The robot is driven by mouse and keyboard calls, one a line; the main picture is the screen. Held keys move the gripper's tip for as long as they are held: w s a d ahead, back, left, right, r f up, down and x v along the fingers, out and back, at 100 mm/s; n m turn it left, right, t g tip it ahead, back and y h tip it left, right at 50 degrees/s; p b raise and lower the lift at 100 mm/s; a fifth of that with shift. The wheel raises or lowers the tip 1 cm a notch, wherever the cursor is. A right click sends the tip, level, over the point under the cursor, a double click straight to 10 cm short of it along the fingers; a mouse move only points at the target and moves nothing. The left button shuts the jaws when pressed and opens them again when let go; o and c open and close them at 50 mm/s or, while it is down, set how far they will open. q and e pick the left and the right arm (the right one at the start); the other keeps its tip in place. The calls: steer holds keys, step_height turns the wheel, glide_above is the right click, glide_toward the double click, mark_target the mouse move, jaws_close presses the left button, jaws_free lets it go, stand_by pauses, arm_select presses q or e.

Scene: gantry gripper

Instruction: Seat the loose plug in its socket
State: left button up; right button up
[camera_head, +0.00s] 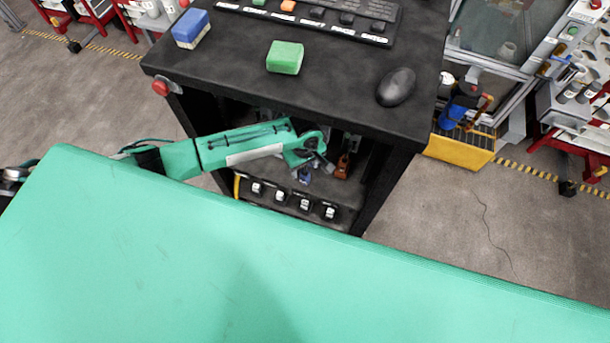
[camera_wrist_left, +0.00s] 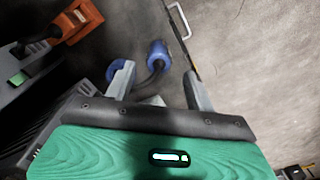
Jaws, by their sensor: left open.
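My left gripper (camera_head: 318,162) reaches into the open shelf of the black cabinet; it is open. In the left wrist view a blue plug-like piece (camera_wrist_left: 157,51) with a thick dark cable (camera_wrist_left: 150,82) lies ahead, between the lines of the open fingers (camera_wrist_left: 157,76). A second blue round piece (camera_wrist_left: 115,69) is partly hidden behind the left finger. I cannot tell whether any finger touches them. A small blue piece also shows under the gripper in the head view (camera_head: 304,176). No socket shows clearly. My right gripper is not in view.
The black cabinet top (camera_head: 335,95) overhangs the shelf and carries a green block (camera_head: 285,57), a blue block (camera_head: 191,28) and a dark mouse-like object (camera_head: 396,87). An orange item (camera_head: 343,166) stands right of the gripper. Several white-marked black units (camera_head: 305,205) line the shelf front.

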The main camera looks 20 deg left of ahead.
mark_target(305, 173)
arm_select(q)
steer(key=shift+f+p, duration=0.7)
steer(key=shift+f, duration=2.65)
steer(key=c, duration=1)
